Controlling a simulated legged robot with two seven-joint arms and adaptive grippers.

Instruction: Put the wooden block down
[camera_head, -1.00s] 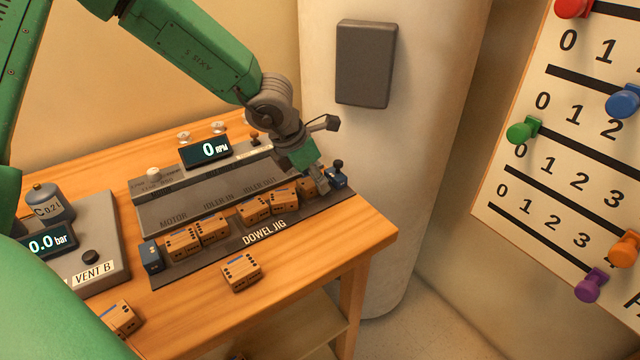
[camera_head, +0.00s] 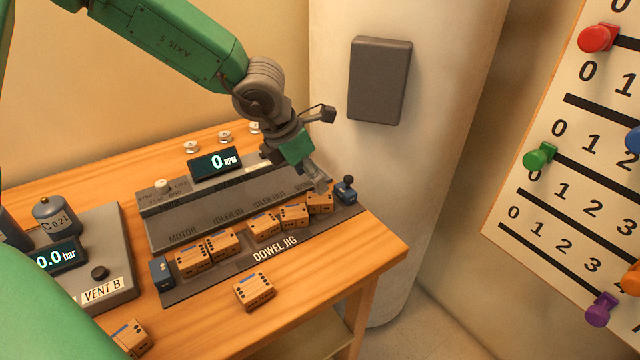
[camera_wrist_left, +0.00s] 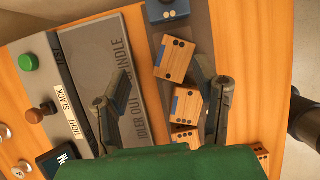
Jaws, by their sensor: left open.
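Several wooden blocks with black dots stand in a row in the dowel jig (camera_head: 213,284). The block at the row's right end (camera_head: 320,203) is beside a blue end piece (camera_head: 346,192). My left gripper (camera_head: 318,181) is open just above and behind that end block. In the left wrist view, my open left gripper (camera_wrist_left: 153,85) has its fingers wide apart. The end block (camera_wrist_left: 175,60) shows between them, nearer the right finger, with nothing clamped. My right gripper is not in view.
A loose block (camera_head: 253,290) lies on the wooden table (camera_head: 330,285) in front of the jig, another (camera_head: 130,338) at lower left. A grey machine with an RPM display (camera_head: 214,163) stands behind the row. A pale column (camera_head: 380,170) rises beyond the table's right edge.

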